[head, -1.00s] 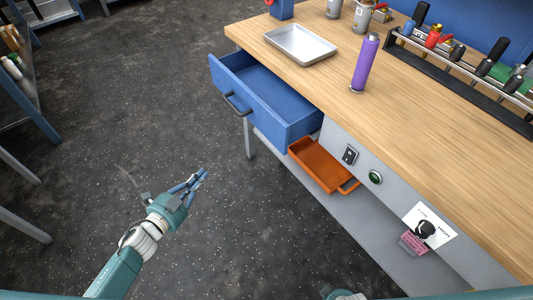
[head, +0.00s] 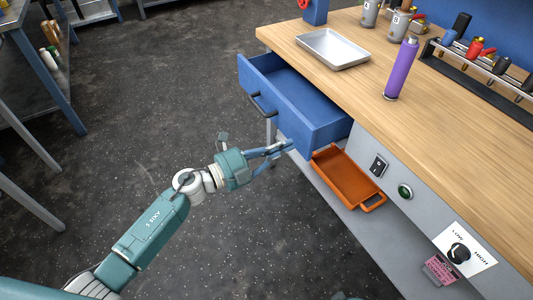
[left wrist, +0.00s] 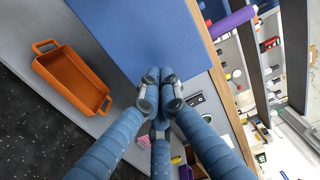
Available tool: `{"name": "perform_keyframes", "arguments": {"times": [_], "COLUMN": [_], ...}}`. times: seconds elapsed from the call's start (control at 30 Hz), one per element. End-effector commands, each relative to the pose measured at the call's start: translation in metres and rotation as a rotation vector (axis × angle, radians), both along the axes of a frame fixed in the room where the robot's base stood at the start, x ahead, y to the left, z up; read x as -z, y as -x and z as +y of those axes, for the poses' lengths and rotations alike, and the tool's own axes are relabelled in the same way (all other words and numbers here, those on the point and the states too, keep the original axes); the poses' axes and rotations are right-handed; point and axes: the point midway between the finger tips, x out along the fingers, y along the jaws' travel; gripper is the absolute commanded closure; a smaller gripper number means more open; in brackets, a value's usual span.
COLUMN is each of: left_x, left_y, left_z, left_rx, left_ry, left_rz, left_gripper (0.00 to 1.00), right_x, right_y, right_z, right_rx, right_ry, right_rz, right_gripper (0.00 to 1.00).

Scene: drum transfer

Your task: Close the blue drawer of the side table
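The blue drawer (head: 300,112) of the side table is pulled out, with its dark handle (head: 262,104) on the front panel. My left gripper (head: 288,146) is by the drawer's near front corner, below and to the right of the handle. In the left wrist view its fingertips (left wrist: 160,82) are together with nothing between them, in front of a blue drawer panel (left wrist: 130,30). I cannot tell whether they touch it. The handle is not seen in the wrist view. My right gripper is not in view.
An orange tray (head: 345,178) sits on the shelf below the drawer. The wooden top (head: 430,135) carries a metal tray (head: 332,48), a purple bottle (head: 401,70) and a tool rack (head: 480,68).

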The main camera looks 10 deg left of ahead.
Motion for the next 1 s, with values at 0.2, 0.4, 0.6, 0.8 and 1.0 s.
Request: {"name": "perform_keyframes", "arguments": {"times": [0.2,0.4,0.6,0.8,1.0], "left_x": [0.001,0.0,0.0,0.0,0.002], "left_y": [-0.013,-0.014,-0.015,-0.032,-0.066], "left_z": [-0.017,-0.019,-0.02,-0.043,-0.089], "left_rx": [-0.001,-0.001,-0.001,0.0,-0.001], "left_ry": [0.002,0.001,0.001,0.004,0.005], "left_rz": [0.002,0.002,0.002,-0.001,0.0], "left_gripper": [1.0,1.0,1.0,1.0,1.0], "right_x": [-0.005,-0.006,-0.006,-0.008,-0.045], "right_y": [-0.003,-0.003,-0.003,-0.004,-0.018], "right_z": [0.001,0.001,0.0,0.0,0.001], "right_rx": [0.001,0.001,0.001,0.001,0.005], "right_ry": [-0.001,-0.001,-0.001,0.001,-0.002], "right_rz": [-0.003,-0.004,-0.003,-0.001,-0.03], "right_gripper": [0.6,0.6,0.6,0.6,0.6]}}
